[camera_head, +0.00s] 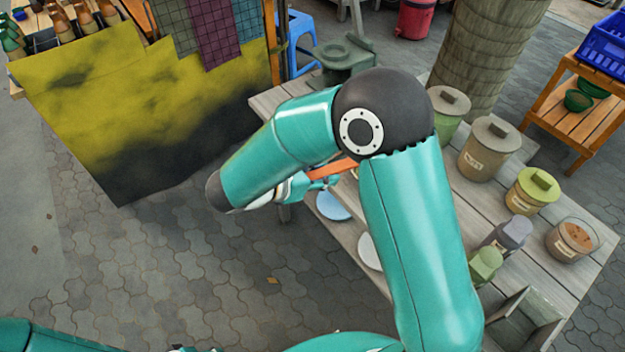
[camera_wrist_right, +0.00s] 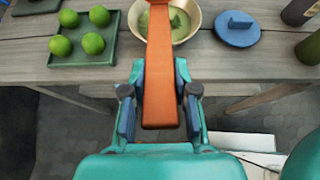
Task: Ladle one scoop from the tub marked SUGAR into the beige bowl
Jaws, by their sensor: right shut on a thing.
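My right gripper (camera_head: 315,184) is shut on a flat orange handle (camera_head: 338,172), probably the ladle's. In the right wrist view the gripper (camera_wrist_right: 160,105) holds the handle (camera_wrist_right: 161,75) between its pads, and the handle runs away over a beige bowl (camera_wrist_right: 190,14) with something green inside. The handle's far end is out of frame, so I cannot tell what it carries. In the head view my arm hides the bowl. Lidded tubs stand on the table: a beige one (camera_head: 482,160), a green one (camera_head: 449,112) and a yellow-green one (camera_head: 519,202). Their labels are too small to read. My left gripper is not in view.
An open jar (camera_head: 565,248) with brown contents, a grey bottle (camera_head: 505,238) and a green bottle (camera_head: 484,266) stand at the table's right. In the wrist view, a blue lid (camera_wrist_right: 237,35) lies right of the bowl, and a green tray (camera_wrist_right: 85,62) with several limes lies left.

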